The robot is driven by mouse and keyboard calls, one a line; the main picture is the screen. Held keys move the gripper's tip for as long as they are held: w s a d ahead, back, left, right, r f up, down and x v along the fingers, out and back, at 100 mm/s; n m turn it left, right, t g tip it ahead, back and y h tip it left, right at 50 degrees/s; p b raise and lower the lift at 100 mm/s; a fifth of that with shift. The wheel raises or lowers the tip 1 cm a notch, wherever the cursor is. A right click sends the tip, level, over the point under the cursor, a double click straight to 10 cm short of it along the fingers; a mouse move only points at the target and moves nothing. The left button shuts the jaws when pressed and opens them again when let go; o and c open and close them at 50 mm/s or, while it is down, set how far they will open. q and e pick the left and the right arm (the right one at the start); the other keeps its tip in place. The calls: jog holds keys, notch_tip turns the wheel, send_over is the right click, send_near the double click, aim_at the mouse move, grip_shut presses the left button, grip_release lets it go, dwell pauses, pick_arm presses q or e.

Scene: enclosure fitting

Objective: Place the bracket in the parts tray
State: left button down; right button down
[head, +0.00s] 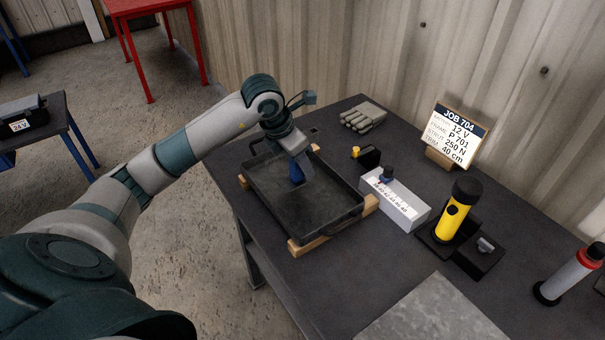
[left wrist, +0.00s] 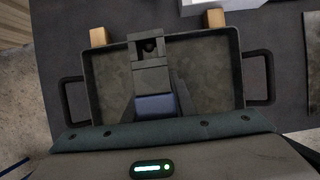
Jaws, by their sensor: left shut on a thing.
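The parts tray (head: 315,217) is a dark, shallow tray with end handles, set on wooden blocks on the table. It also shows in the left wrist view (left wrist: 215,85). My left gripper (head: 298,178) is over the far part of the tray, pointing down. In the left wrist view the gripper (left wrist: 155,106) is shut on the bracket (left wrist: 149,68), a dark grey angular piece with a round hole near its far end. The bracket appears over the tray floor; I cannot tell whether it touches it. In the head view the bracket is mostly hidden by the gripper. My right gripper is not in view.
Right of the tray stand a white box (head: 395,202), a small black block with a yellow knob (head: 367,157) and a yellow-black device (head: 456,213). Gloves (head: 363,117) and a job sign (head: 456,138) are behind.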

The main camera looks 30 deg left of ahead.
pick_arm(q)
notch_tip(320, 180, down, 3)
jog(key=shift+r+p, duration=0.2)
jog(key=shift+p, duration=0.55)
jog(key=shift+f, duration=0.6)
jog(key=shift+f, duration=0.15)
jog(key=c, duration=1.5)
grip_release()
